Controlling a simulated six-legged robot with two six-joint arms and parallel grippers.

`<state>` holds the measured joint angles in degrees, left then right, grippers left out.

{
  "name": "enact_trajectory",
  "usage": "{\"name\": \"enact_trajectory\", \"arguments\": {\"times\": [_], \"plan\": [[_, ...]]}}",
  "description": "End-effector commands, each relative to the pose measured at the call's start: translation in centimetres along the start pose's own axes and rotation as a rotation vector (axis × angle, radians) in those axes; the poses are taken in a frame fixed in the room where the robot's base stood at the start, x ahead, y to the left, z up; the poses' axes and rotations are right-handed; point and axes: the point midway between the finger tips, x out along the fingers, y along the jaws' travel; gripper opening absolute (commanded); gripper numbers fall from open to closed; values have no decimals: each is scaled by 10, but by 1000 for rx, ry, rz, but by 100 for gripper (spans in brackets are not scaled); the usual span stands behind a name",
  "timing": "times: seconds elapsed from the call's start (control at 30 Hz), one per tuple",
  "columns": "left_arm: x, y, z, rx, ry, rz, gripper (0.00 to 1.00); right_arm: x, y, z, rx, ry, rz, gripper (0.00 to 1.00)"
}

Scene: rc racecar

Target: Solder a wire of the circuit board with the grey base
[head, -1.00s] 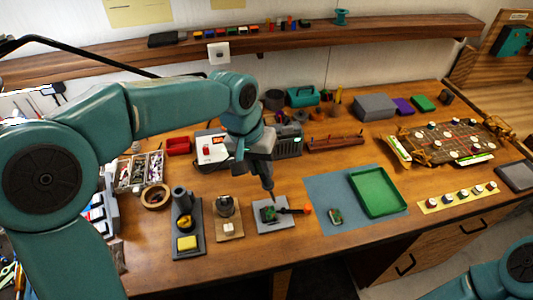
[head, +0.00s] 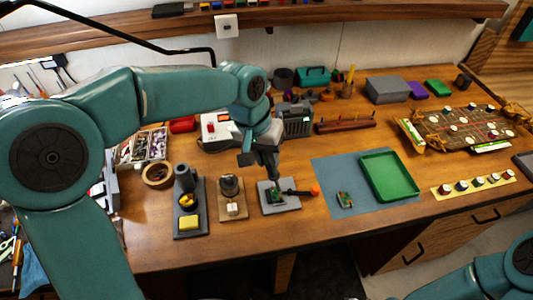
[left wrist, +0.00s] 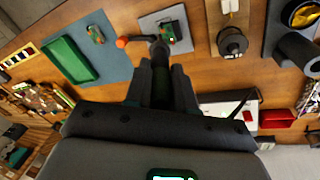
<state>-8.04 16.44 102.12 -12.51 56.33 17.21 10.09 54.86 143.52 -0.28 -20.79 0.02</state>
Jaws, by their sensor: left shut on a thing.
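The circuit board (head: 273,197) lies on its grey base (head: 291,204) at the middle front of the table. It also shows on the base in the left wrist view (left wrist: 170,32). A dark stick with an orange end (head: 315,190) lies over the right edge of the base. My left gripper (head: 266,168) is shut on a dark soldering iron (left wrist: 159,68), which points down at the board from above and behind. Whether its tip touches the board or a wire cannot be told. My right gripper is out of view; part of my right arm shows at the lower right.
Left of the base stand a tan board with a round holder (head: 231,208) and a dark stand with a yellow sponge (head: 188,223). To the right, a blue mat (head: 325,183) bears a second small board (head: 345,200) and a green tray (head: 390,193).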

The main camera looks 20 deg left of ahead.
Motion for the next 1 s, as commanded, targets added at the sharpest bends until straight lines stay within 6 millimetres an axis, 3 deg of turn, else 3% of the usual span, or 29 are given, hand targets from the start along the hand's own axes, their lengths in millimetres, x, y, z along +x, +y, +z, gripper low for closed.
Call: {"name": "enact_trajectory", "arguments": {"times": [1.0], "plan": [[9, 0, 0, 0, 0, 0, 0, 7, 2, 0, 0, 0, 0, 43]]}}
